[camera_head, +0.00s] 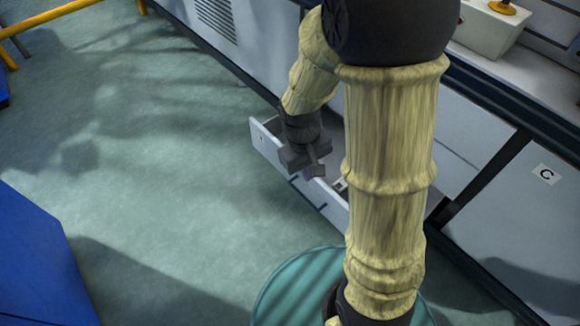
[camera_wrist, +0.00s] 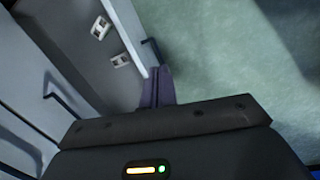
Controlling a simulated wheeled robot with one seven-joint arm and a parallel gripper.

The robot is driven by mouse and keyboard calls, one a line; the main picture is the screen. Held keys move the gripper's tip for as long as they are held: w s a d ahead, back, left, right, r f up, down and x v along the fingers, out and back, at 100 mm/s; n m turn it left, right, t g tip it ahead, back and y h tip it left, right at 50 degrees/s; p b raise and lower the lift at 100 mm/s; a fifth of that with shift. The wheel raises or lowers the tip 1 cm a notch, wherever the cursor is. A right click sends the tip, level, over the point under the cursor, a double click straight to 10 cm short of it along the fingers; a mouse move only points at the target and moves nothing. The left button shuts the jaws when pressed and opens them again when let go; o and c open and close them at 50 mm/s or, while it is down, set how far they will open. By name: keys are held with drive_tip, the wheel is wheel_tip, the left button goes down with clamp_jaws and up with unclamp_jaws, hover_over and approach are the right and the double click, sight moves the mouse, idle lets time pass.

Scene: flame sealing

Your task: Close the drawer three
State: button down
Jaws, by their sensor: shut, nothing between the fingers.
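An open drawer (camera_head: 268,143) with a pale front panel sticks out from the grey cabinet, low down. Its number cannot be read. Its dark bar handle (camera_head: 308,192) is on the outer face. In the wrist view the drawer front (camera_wrist: 124,28) runs down from the top, with the handle (camera_wrist: 152,50) beside it. My gripper (camera_head: 310,172) is shut and empty, with its purple-grey fingers (camera_wrist: 159,78) close by the front panel and handle. I cannot tell whether they touch. My arm hides the drawer's right part in the head view.
Two small white pieces (camera_wrist: 121,60) lie inside the drawer. Another cabinet handle (camera_wrist: 62,98) shows at the left in the wrist view. A panel marked C (camera_head: 546,175) is at right. A blue object (camera_head: 38,262) stands lower left. Green floor (camera_head: 150,170) before the drawer is clear.

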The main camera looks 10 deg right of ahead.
drive_tip(key=w+a+f+n+t+h+p, duration=0.3)
drive_tip(key=a+f+n+t+h+p, duration=0.1)
drive_tip(key=a+f+n+h, duration=0.3)
drive_tip(key=w+a+f+n+t+h+p, duration=0.3)
drive_tip(key=a+f+n+h, duration=0.4)
drive_tip(key=f+n, duration=0.4)
drive_tip(key=shift+w+f+n+t+p, duration=0.4)
drive_tip(key=shift+w+n+t, duration=0.3)
drive_tip(key=shift+n+t, duration=0.4)
drive_tip(key=b+x, duration=0.3)
drive_tip(key=x, duration=1.1)
drive_tip(key=shift+r+b, duration=0.2)
drive_tip(key=shift+b, duration=0.2)
drive_tip(key=shift+w, duration=0.2)
